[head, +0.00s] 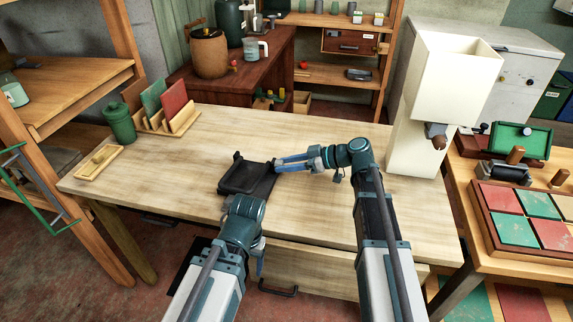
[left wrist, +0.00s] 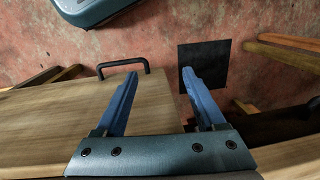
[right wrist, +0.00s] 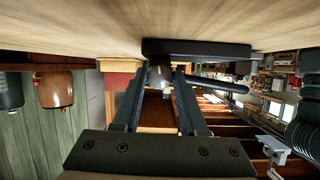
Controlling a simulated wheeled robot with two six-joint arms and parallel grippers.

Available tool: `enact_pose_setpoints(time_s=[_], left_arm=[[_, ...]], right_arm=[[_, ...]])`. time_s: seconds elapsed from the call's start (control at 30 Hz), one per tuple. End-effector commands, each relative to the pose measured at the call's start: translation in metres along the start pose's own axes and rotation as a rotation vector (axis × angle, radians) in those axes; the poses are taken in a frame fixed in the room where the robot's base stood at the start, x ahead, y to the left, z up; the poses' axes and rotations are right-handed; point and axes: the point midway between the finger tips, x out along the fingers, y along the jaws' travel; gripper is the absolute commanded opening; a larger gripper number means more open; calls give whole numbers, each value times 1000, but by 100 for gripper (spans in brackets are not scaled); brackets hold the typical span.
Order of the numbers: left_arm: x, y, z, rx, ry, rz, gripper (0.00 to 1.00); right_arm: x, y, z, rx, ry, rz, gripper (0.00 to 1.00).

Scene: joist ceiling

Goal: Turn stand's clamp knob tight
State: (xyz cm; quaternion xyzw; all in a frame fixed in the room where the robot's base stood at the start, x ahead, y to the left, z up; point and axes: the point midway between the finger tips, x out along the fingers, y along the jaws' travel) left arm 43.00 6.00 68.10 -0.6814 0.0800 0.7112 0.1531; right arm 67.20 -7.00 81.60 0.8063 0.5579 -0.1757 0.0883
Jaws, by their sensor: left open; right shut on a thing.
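The black stand (head: 250,178) lies low on the wooden table, with a flat base and raised edges. In the right wrist view, where the table shows at the top, it appears as a dark slab (right wrist: 195,48) with a rod sticking out. My right gripper (head: 279,164) reaches the stand's right side. My left gripper (left wrist: 157,72) is open and empty over the table's front edge, apart from the stand.
A drawer handle (left wrist: 123,67) and a black mat (left wrist: 204,64) on the floor lie below the left gripper. A green jar (head: 119,122) and a file rack (head: 172,122) stand at the table's left; a white dispenser (head: 425,130) stands at the right. The table's middle back is clear.

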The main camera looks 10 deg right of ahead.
Motion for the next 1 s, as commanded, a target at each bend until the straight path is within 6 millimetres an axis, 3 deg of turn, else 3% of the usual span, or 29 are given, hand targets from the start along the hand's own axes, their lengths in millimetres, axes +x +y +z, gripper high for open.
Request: enact_pose_setpoints(time_s=[0.2,0.47,0.5,0.63,1.0], left_arm=[[1,0,0,0,0,0,72],[1,0,0,0,0,0,72],[1,0,0,0,0,0,72],[1,0,0,0,0,0,72],[-2,0,0,0,0,0,72]], right_arm=[[0,2,0,108,0,-45,0],[0,1,0,110,0,-45,0],[0,1,0,110,0,-45,47],[0,1,0,109,0,-45,71],[-5,1,-1,109,0,-44,72]])
